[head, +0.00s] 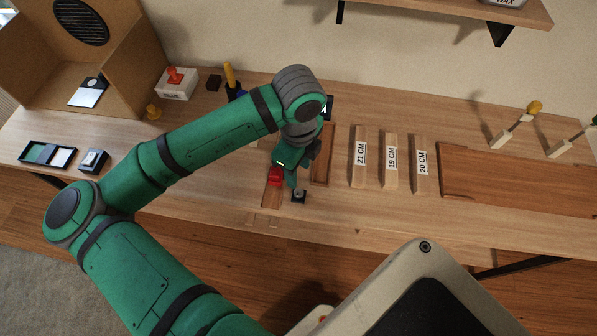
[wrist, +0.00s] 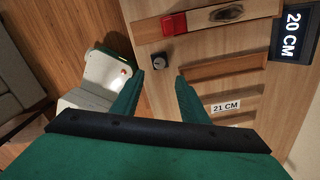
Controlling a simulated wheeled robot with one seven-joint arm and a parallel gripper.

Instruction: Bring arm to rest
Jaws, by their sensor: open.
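My green arm reaches over the wooden bench in the head view, with my gripper (head: 291,178) low above the front part of the bench. In the wrist view my gripper (wrist: 158,78) has its two green fingers apart, with nothing between them. A small black block with a round knob (wrist: 128,60) lies just beyond the left fingertip; it also shows in the head view (head: 298,196). A red block (wrist: 174,24) sits on a wooden strip (wrist: 235,14) farther out. In the head view the red block (head: 275,175) is beside my gripper.
Wooden planks labelled 21 CM (head: 359,158), 19 CM (head: 391,160) and 20 CM (head: 421,163) lie right of my gripper. A dark display (wrist: 292,32) reads 20 CM. A cardboard-coloured box (head: 118,50) stands back left. A shelf (head: 440,14) hangs above the bench.

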